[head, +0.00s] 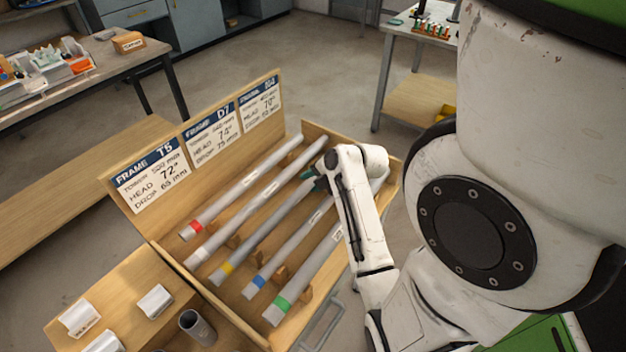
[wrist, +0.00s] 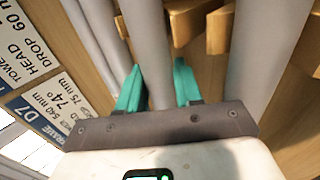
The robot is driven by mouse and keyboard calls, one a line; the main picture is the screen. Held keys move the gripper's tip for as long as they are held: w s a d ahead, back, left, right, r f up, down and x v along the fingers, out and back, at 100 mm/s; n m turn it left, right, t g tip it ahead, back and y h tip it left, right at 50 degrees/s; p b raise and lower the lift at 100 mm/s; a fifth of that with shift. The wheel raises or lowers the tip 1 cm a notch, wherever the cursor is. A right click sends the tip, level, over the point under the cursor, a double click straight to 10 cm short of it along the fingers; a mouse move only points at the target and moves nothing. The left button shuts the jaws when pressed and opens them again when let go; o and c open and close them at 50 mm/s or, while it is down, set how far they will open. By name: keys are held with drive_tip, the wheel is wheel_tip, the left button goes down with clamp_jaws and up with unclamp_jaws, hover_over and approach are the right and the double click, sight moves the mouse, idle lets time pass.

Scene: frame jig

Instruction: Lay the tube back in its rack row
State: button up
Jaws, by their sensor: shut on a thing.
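A long grey tube with a yellow band (head: 255,242) lies slantwise in the wooden rack (head: 236,318), between a white-banded tube (head: 240,222) and a blue-banded tube (head: 290,251). My gripper (head: 318,180) is at its far end, partly hidden by my own arm. In the wrist view, the teal fingers of my gripper (wrist: 158,70) are shut on the grey tube (wrist: 149,38), one on each side. Wooden supports (wrist: 200,28) show beside it. I cannot tell whether the tube rests on its supports or is slightly above them.
A red-banded tube (head: 238,190) and a green-banded tube (head: 305,279) lie at the outer sides. Sign boards (head: 153,175) stand along the rack's left edge. Short tube pieces (head: 154,301) sit at the front left. Benches (head: 60,95) stand behind, with open floor between.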

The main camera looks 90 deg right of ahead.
drive_tip(key=o, duration=1.1)
drive_tip(key=shift+s, duration=0.1)
drive_tip(key=v, duration=1)
drive_tip(key=shift+s+a+r+b, duration=0.1)
drive_tip(key=shift+r+b, duration=0.2)
drive_tip(key=shift+r, duration=0.1)
